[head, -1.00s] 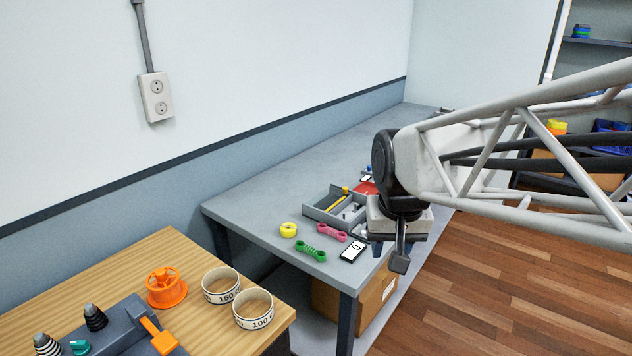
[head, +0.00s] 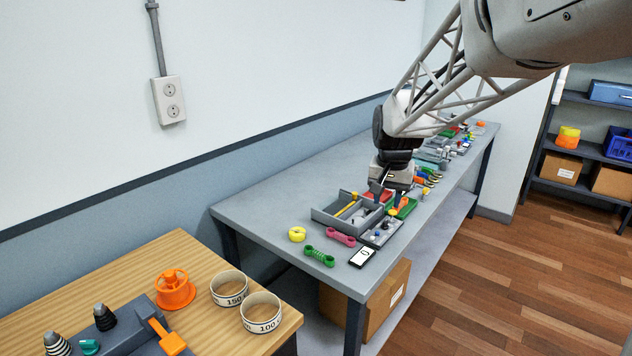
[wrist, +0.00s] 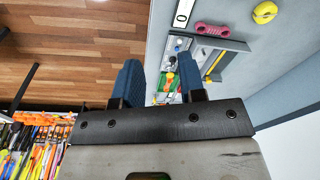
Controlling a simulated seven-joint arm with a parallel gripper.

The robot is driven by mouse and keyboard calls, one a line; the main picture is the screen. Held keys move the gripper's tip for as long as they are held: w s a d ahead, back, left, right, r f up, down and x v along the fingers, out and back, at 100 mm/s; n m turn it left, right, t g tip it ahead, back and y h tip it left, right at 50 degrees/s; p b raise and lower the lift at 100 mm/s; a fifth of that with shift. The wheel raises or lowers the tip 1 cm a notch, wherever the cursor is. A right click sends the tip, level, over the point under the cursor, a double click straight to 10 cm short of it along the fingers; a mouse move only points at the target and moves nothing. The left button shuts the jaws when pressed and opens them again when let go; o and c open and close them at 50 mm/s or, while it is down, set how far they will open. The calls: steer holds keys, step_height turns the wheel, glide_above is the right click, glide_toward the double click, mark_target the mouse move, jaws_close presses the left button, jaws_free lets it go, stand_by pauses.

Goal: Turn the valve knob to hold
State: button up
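I cannot tell for certain which part is the valve knob, and no "hold" mark can be read. A small grey panel with little knobs (head: 382,232) lies on the grey table beside an open tray; a blue knob (wrist: 179,41) on it shows in the wrist view. A teal knob (head: 90,347) sits on a dark grey block at the lower left. My gripper (head: 378,188) is over the grey table, behind the panel and by the tray's far end. In the wrist view its two blue fingers (wrist: 160,80) are apart with nothing held between them.
The grey tray (head: 325,220) holds a yellow tool.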

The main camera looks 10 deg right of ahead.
steer(key=w+d+f+m, duration=0.1)
steer(key=w+d+f, duration=0.15)
steer(key=w, duration=0.35)
steer(key=w+d+f+m, duration=0.1)
steer(key=w+d+f, duration=0.1)
steer(key=w+f, duration=0.35)
steer(key=m+g, duration=0.1)
steer(key=m, duration=0.1)
glide_above(385, 221)
step_height(385, 221, down, 8)
steer(key=shift+s, duration=0.1)
steer(key=shift+w+d+f, duration=0.1)
steer(key=shift+w+f, duration=0.15)
steer(key=shift+f, duration=0.1)
steer(key=shift+f, duration=3.75)
jaws_close()
